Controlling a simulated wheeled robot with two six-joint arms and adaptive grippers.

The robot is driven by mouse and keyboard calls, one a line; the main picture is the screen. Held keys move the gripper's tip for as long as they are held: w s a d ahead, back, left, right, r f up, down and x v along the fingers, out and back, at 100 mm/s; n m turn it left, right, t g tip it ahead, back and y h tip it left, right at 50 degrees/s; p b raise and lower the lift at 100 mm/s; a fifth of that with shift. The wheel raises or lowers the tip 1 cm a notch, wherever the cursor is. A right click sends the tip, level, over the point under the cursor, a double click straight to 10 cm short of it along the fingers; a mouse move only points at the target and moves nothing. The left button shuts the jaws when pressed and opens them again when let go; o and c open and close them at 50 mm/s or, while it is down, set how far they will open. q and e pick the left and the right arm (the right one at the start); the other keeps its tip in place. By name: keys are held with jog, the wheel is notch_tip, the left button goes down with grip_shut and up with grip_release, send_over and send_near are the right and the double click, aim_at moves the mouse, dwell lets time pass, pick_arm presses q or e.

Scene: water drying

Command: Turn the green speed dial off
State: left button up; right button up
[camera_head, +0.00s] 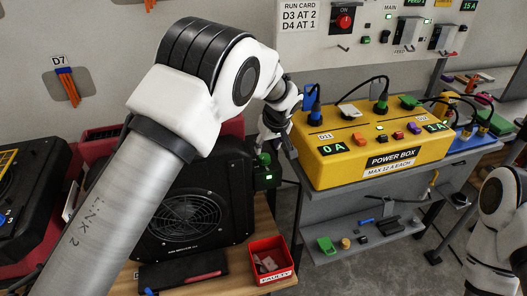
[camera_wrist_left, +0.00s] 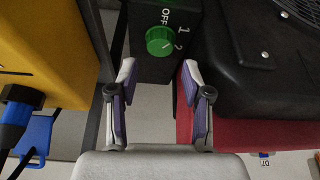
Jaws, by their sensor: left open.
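The green speed dial (camera_wrist_left: 159,41) is on a black control box, beside the white labels OFF, 1 and 2. Its setting is too small to read surely. In the head view a green knob (camera_head: 263,159) shows at the right side of the black fan (camera_head: 190,215), just below my left gripper (camera_head: 273,138). In the wrist view my left gripper (camera_wrist_left: 160,82) is open and empty. Its two fingertips are spread on either side of the line to the dial, apart from it. My right arm shows at the right edge of the head view, but its gripper does not.
A yellow power box (camera_head: 375,150) stands on a grey shelf right of the fan. A red bin (camera_head: 268,262) sits on the wooden bench in front. In the wrist view a red surface (camera_wrist_left: 235,135) lies close to the right finger.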

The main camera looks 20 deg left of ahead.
aim_at(264, 157)
pick_arm(q)
jog(key=x, duration=0.6)
jog(key=c, duration=0.9)
jog(key=shift+o, duration=0.2)
